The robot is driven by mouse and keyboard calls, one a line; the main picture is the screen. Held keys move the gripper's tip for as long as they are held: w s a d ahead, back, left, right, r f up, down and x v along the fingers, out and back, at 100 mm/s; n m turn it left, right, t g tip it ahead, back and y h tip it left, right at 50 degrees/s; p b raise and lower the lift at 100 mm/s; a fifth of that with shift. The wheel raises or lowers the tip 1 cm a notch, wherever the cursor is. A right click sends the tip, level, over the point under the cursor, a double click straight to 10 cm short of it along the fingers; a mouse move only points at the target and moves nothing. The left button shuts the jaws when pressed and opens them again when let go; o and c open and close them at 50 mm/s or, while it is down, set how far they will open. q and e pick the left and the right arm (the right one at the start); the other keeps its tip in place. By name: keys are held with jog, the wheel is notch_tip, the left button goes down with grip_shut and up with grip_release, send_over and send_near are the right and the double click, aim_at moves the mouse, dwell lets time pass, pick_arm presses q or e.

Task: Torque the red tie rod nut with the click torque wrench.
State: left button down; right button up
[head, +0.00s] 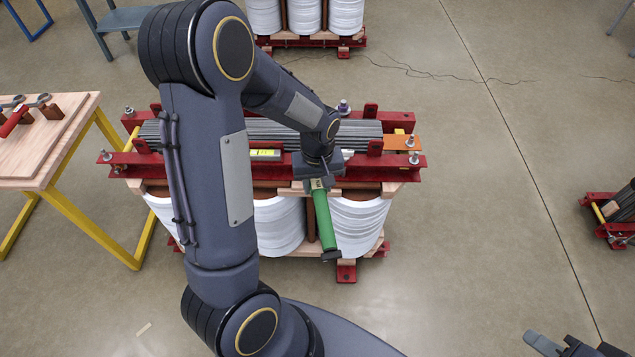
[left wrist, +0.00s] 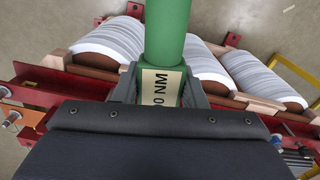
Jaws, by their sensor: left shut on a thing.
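My left gripper (head: 318,184) is shut on the click torque wrench (head: 324,220), over the front red clamp beam of the transformer core. The wrench's green handle slopes down toward the front in the head view. In the left wrist view the green handle (left wrist: 168,35) rises from between the fingers, with a pale label ending in "0 NM". Tie rods with pale nuts stand at the beam ends, at the right (head: 413,157) and left (head: 106,156). I cannot make out a red nut. My right gripper (head: 568,346) is partly cut off at lower right.
The core stands on white coils (head: 360,225). A wooden bench (head: 60,150) with yellow legs and red-handled tools is at the left. Another core (head: 305,42) stands behind, and a red frame (head: 610,232) is at the right. The floor between is clear.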

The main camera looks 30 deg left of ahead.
pick_arm(q)
jog(key=shift+f+b, duration=1.1)
jog(key=shift+f, duration=0.25)
jog(key=shift+s+a+m, duration=0.8)
jog(key=shift+a+m, duration=0.25)
jog(key=shift+m, duration=0.05)
jog(key=shift+a, duration=0.1)
jog(key=shift+s+a+m, duration=0.3)
jog(key=shift+a+m, duration=0.2)
jog(key=shift+a, duration=0.05)
jog(key=shift+s+a+m, duration=0.3)
jog(key=shift+a+m, duration=0.2)
jog(key=shift+a, duration=0.05)
jog(key=shift+s+a+m, duration=0.15)
jog(key=shift+a+m, duration=0.35)
jog(key=shift+a, duration=0.15)
jog(key=shift+s+a+m, duration=0.15)
jog(key=shift+a+m, duration=0.35)
jog(key=shift+a, duration=0.15)
